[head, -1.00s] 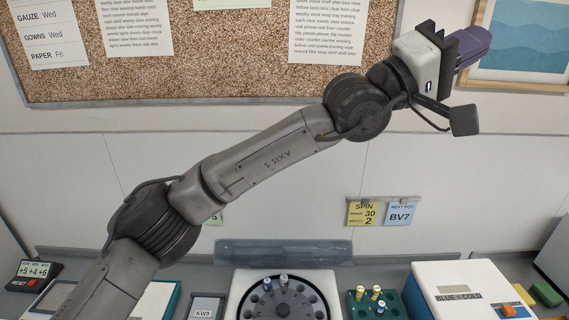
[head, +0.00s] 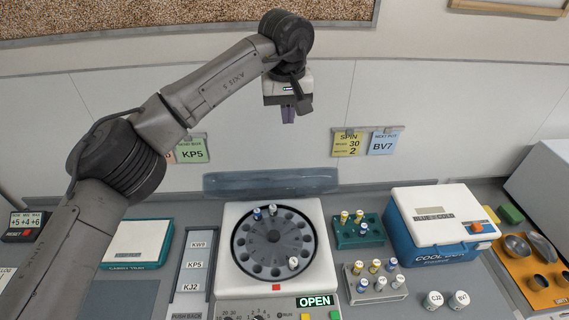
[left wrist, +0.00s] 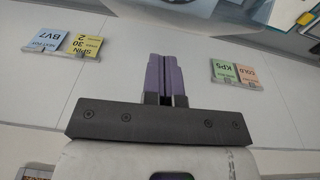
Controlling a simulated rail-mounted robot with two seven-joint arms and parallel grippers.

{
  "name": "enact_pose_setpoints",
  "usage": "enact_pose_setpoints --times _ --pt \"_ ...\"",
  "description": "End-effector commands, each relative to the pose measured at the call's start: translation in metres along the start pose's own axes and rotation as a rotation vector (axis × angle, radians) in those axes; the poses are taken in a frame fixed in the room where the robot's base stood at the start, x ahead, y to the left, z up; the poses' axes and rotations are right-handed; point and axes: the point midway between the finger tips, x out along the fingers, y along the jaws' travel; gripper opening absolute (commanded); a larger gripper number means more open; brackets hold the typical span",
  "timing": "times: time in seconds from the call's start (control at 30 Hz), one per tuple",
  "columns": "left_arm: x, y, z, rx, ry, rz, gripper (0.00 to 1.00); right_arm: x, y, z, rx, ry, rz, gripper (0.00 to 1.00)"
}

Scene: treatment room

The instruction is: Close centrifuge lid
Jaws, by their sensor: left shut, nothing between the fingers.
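The centrifuge (head: 231,215) stands on the counter in the head view, with a round dark rotor holding a few capped tubes. Its display (head: 315,301) reads OPEN. Its translucent blue-grey lid (head: 270,181) stands raised at the back edge, seen nearly edge-on. My right gripper is not in view.
A green rack (head: 358,238) and a grey rack (head: 375,292) with tubes stand right of the centrifuge, near a blue-and-white cooler (head: 440,222). Cards (head: 349,143) hang on the wall.

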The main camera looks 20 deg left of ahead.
Motion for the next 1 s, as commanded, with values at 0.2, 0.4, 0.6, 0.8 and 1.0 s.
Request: enact_pose_setpoints --times 0.2,0.4,0.6,0.8,1.0 --pt "0.011 -0.007 0.004 0.018 -0.025 -0.041 0.0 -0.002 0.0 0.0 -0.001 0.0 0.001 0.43" --pt "0.042 -0.008 0.005 0.021 -0.025 -0.039 0.0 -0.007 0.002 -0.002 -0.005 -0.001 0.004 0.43" --pt "0.08 -0.009 0.006 0.02 -0.025 -0.038 0.0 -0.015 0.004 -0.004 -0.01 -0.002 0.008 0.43" --pt "0.106 -0.01 0.013 0.023 -0.023 -0.036 0.0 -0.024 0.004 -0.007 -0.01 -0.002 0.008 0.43" --pt "0.12 -0.011 0.028 0.021 -0.023 -0.037 0.0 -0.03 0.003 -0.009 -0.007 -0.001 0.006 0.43"
